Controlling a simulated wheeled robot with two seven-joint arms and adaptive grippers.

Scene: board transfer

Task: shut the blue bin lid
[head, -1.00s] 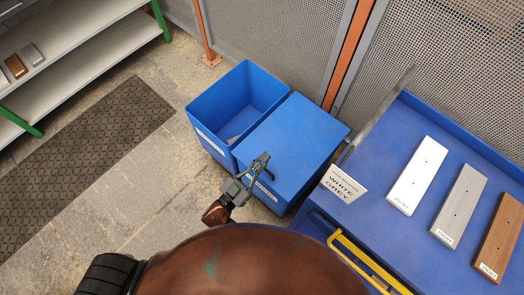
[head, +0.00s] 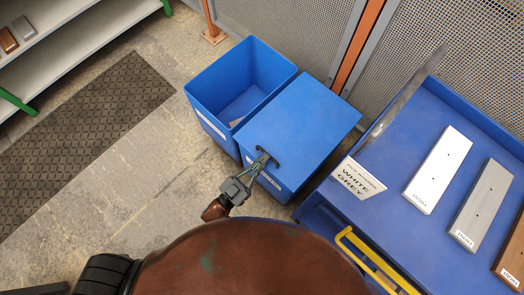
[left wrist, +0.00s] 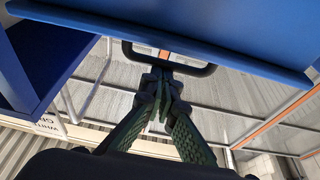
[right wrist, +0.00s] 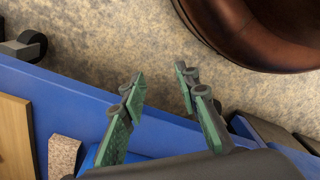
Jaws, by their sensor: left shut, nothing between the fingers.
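The blue bin lid (head: 302,118) lies over the top of the right blue bin (head: 262,182); I cannot tell whether a thin gap remains under it. A dark bar handle (head: 272,160) is on its near edge. My left gripper (head: 262,160) is at this handle. In the left wrist view the left fingertips (left wrist: 163,75) are together beside the handle (left wrist: 192,70), with nothing between them, and the lid edge (left wrist: 180,38) crosses the top. In the right wrist view my right gripper (right wrist: 160,92) is open and empty. It does not show in the head view.
An open blue bin (head: 215,112) stands left of the lidded one. At right is a blue table (head: 400,150) with a WHITE GREY sign (head: 357,178), several boards and a yellow handle (head: 370,262). A mesh fence (head: 285,30) stands behind.

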